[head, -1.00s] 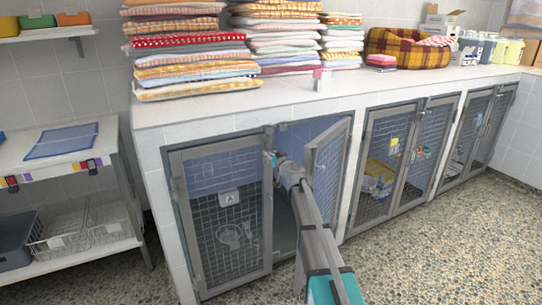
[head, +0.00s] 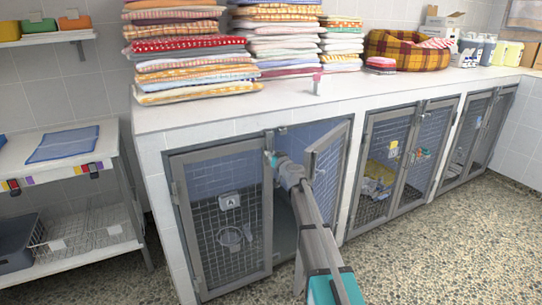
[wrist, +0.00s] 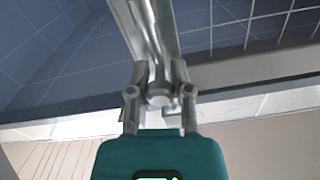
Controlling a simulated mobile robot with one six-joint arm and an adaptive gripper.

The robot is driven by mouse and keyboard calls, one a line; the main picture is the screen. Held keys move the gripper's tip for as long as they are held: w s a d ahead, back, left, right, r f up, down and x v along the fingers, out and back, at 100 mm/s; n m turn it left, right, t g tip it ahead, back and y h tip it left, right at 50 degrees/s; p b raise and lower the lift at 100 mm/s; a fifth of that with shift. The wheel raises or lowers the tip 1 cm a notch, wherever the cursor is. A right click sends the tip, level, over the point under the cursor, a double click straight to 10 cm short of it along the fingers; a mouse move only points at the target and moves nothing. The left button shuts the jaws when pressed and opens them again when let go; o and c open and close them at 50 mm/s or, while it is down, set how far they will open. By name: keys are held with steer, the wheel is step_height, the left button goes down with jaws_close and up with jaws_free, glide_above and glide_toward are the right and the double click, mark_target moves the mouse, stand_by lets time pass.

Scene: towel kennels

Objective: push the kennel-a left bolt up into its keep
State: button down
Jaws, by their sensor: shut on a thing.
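The left door (head: 222,215) of the first kennel, with a small plate marked A (head: 229,201), hangs closed. My gripper (head: 271,158) is at the top inner corner of this door. In the wrist view my gripper (wrist: 158,90) is shut on the round knob of the left bolt (wrist: 158,101), one finger on each side. A metal frame bar (wrist: 150,28) runs up beyond the knob. The bolt's upper end and its keep cannot be made out. My arm hides part of the doorway in the head view.
The kennel's right door (head: 325,165) stands open, close beside my arm. Towel stacks (head: 195,60) and a checked pet bed (head: 405,48) sit on the white counter (head: 225,117) above. A shelf unit (head: 110,145) stands at left. The pebbled floor in front is clear.

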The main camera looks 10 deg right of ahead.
steer(key=shift+w+r+p, duration=0.1)
steer(key=shift+r+p, duration=0.45)
steer(key=shift+r, duration=0.25)
steer(key=c, duration=0.7)
jaws_free()
steer(key=v, duration=1.2)
steer(key=shift+r, duration=0.1)
